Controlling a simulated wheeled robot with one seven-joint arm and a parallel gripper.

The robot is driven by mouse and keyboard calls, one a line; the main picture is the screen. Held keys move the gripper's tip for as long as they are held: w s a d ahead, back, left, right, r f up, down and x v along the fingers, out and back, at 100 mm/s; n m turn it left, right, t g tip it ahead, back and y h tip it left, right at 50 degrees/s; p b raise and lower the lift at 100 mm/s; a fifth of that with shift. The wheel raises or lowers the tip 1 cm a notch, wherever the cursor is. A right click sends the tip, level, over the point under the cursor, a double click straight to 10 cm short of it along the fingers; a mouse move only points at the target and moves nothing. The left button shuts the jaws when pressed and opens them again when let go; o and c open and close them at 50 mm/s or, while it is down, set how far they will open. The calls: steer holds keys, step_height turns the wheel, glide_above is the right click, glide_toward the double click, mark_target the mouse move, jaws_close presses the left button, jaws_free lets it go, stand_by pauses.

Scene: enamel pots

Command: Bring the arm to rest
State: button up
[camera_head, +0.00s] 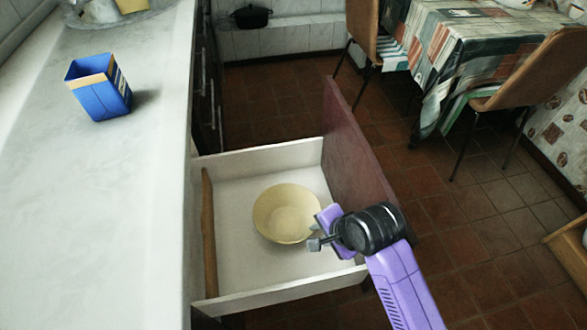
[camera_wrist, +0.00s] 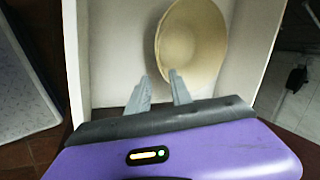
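My gripper (camera_head: 318,236) is above the right side of the open drawer, close to the bowl's right rim in the head view. In the wrist view its two grey fingers (camera_wrist: 162,86) stand apart with nothing seen between them. A pale yellow bowl (camera_head: 287,212) sits upright in the drawer. It also shows in the wrist view (camera_wrist: 195,40), just beyond the fingertips and apparently clear of them. The purple and black end of my arm reaches in from the lower right and hides part of the drawer's near right corner.
The open white drawer (camera_head: 234,195) has a dark red front (camera_head: 352,150) and a brown strip at its left. The pale counter (camera_head: 120,200) holds a blue box (camera_head: 98,88). A clothed table (camera_head: 460,40) and chairs stand at the back right.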

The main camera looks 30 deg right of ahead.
steer(key=w+d+r+n+t, duration=0.1)
steer(key=w+r+n+t, duration=0.3)
steer(key=w+r, duration=0.1)
step_height(320, 180, up, 7)
steer(key=s+n+t+h+p, duration=0.1)
steer(key=s+n+t+p, duration=0.1)
steer(key=n+t, duration=0.25)
steer(key=s+a+r+n+p, duration=0.1)
steer(key=s+r+n+p, duration=0.1)
steer(key=s+r, duration=0.3)
steer(key=s+a+r+n+p, duration=0.2)
steer(key=s+r+n+p, duration=0.1)
steer(key=s, duration=0.9)
steer(key=s+a+r+n+p, duration=0.1)
steer(key=s+r+n+p, duration=0.2)
steer(key=s+r, duration=0.4)
steer(key=shift+s+a+r+t+p, duration=0.3)
steer(key=shift+s+t+p, duration=0.2)
steer(key=shift+s, duration=0.3)
